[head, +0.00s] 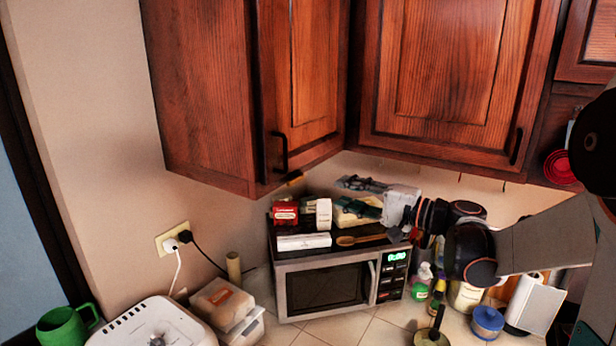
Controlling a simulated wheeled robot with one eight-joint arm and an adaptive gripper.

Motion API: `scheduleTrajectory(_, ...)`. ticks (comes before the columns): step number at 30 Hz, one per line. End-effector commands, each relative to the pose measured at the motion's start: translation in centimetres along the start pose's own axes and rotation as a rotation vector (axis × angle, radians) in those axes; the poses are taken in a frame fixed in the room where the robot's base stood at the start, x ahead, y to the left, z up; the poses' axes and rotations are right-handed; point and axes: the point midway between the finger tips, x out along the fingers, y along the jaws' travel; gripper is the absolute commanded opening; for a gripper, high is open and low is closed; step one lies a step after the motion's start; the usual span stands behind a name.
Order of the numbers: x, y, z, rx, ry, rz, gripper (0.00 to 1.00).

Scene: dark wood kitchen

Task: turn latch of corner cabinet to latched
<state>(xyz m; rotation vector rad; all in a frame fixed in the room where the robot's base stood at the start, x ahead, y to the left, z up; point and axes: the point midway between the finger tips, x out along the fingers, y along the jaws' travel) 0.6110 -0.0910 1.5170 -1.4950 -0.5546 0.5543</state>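The corner cabinet (303,75) is dark reddish wood and hangs at upper left to centre. Its door appears closed, with a black vertical handle (280,152). A small brass-coloured piece (294,178), which looks like the latch, sits at the cabinet's lower edge below the handle. It is too small to tell its turn. My gripper (362,184) reaches in from the right, above the microwave, to the right of the small piece and apart from it. Its fingers are small and dark, and I cannot tell whether they are open. No held thing is visible.
A microwave (329,286) stands below, with boxes and a wooden spoon (360,239) on top. Another wall cabinet (455,75) is to the right. Plastic boxes (222,302) and a green mug (66,326) are at lower left.

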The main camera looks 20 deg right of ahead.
Motion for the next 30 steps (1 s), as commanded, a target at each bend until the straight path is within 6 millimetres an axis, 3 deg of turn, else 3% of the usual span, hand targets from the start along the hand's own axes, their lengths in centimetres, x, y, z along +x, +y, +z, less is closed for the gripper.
scheduleTrajectory(16,10.2,-0.1,0.1,-0.003,-0.002,0.001,0.34)
scheduleTrajectory(22,12.0,0.0,0.1,-0.004,-0.001,0.001,0.34)
scheduleTrajectory(30,12.4,0.0,0.0,-0.004,0.001,0.001,0.34)
